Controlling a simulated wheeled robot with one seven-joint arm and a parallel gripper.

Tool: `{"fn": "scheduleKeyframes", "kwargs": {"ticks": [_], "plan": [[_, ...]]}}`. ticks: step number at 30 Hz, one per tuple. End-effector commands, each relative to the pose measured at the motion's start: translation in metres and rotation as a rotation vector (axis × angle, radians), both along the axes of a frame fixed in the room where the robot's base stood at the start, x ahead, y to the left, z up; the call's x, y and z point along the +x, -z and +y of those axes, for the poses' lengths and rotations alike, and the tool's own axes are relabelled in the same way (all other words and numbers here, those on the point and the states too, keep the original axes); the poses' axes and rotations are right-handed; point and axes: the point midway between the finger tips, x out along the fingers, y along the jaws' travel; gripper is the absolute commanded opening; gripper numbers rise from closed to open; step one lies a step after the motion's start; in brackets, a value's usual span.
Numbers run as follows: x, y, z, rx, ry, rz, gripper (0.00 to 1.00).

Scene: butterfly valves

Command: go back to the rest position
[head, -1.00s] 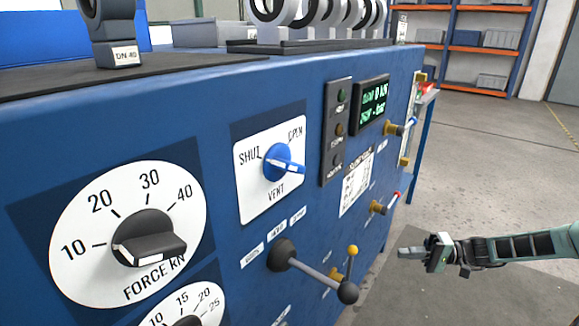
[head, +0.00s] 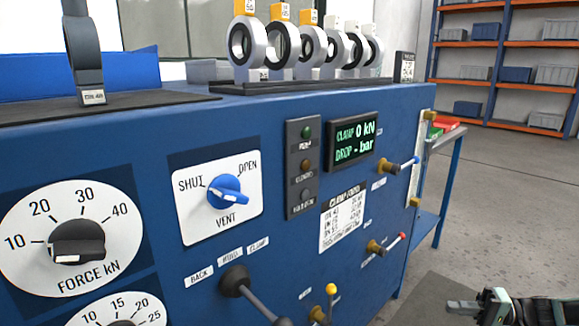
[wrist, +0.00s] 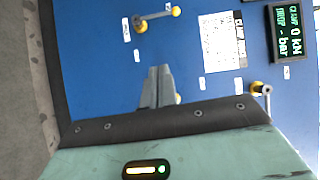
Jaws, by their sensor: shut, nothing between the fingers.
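My gripper (head: 468,306) is at the bottom right of the head view, beyond the right end of the blue test bench (head: 150,280). It is shut and empty, apart from the bench in that view. In the wrist view my gripper (wrist: 158,84) shows its fingers together in front of the blue panel. The display (head: 352,142) reads clamp 0 kN and drop - bar.
Several ring-shaped valves (head: 243,42) stand on the bench top. A blue side table (head: 440,190) stands behind the bench end. Orange shelves (head: 505,45) stand at the back. Grey floor at right is open.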

Motion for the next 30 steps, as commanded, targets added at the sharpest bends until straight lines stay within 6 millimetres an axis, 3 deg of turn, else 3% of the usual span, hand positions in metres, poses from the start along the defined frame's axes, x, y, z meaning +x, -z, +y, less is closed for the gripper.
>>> {"fn": "scheduleKeyframes", "kwargs": {"ticks": [11, 17, 23, 30], "plan": [[0.003, -0.019, 0.044, -0.102, -0.159, 0.065, 0.00], [0.001, -0.035, 0.082, -0.204, -0.289, 0.118, 0.00], [-0.011, -0.061, 0.138, -0.380, -0.469, 0.181, 0.00], [-0.053, -0.102, 0.217, -0.718, -0.699, 0.225, 0.00]]}}
